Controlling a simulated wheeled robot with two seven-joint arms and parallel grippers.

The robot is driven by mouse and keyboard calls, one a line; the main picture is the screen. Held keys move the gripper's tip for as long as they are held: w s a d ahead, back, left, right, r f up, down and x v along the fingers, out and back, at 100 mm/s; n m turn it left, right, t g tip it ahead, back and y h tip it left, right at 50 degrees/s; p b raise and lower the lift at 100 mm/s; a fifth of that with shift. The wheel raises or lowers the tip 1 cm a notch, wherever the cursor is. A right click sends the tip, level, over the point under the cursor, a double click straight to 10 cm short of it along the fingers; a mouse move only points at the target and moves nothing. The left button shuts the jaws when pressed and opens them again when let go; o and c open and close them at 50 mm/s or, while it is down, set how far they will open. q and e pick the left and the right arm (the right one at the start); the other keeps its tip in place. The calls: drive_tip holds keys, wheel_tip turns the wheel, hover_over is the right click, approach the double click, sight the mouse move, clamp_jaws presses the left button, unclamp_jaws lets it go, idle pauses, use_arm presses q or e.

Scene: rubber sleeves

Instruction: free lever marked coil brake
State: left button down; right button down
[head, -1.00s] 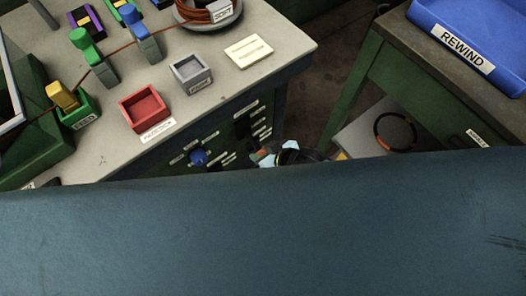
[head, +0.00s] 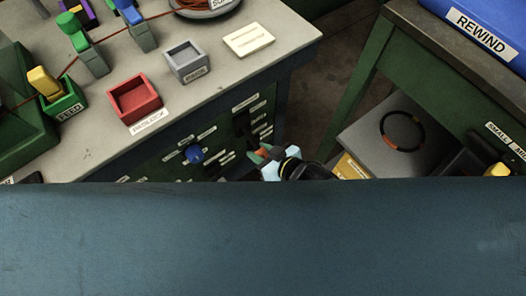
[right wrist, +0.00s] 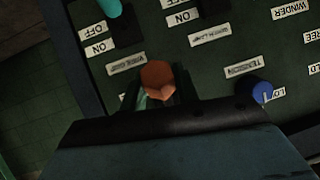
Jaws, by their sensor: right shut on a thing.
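My right gripper (head: 262,154) is low at the front panel (head: 222,135) of the left bench. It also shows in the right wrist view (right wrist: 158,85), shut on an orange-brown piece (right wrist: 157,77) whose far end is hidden. The panel fills much of that view upside down, with a blue knob (right wrist: 262,92) beside a TENSION label, a teal-tipped switch (right wrist: 111,9) and labels such as ON, OFF, FREE and WINDER. I cannot read a coil brake label, nor tell which lever bears it. My left gripper is not in view.
On the bench top stand a red box (head: 135,98), a grey box (head: 186,61), a green FEED box (head: 63,105) and levers with coloured sleeves. A blue REWIND tray (head: 480,30) is on the right table. A dark ring (head: 402,131) lies on its lower shelf.

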drive_tip(key=shift+a, duration=0.1)
idle(0.3)
drive_tip(key=c, duration=1.1)
unclamp_jaws()
drive_tip(key=shift+w, duration=0.1)
drive_tip(key=shift+o, duration=0.2)
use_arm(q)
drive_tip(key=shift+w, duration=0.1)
use_arm(e)
drive_tip(key=shift+s+d+r, duration=0.1)
drive_tip(key=shift+s+d, duration=0.1)
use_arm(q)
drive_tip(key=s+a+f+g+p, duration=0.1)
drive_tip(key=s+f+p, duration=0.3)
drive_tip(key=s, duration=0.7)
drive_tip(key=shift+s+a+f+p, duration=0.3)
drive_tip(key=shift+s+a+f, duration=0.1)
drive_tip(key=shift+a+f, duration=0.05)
use_arm(e)
drive_tip(key=v, duration=1.3)
